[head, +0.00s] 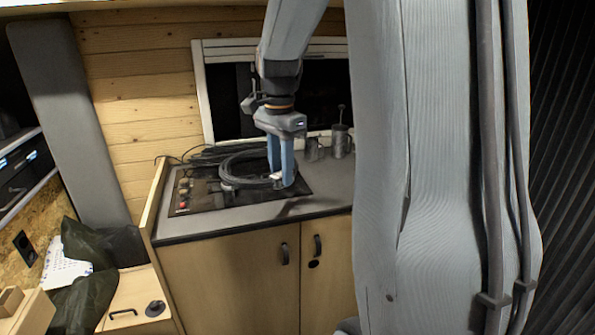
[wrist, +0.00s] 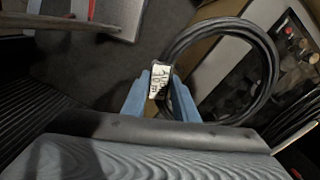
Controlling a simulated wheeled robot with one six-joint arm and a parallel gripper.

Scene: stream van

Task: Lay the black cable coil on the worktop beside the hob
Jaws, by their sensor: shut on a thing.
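The black cable coil (head: 243,183) hangs from my gripper (head: 281,182), whose two blue fingers are shut on its right side. In the head view it overlaps the dark hob (head: 207,200) set in the grey worktop (head: 325,186); its exact height is hard to tell. In the wrist view the coil (wrist: 270,78) is a ring to the right of my gripper (wrist: 158,92), with a white label (wrist: 158,78) between the fingertips.
Dark loose cables (head: 205,156) lie at the back of the worktop. Metal cups (head: 341,141) stand at the back right, near the window. Bare worktop shows along the front and right. A dark bag (head: 88,280) lies at lower left.

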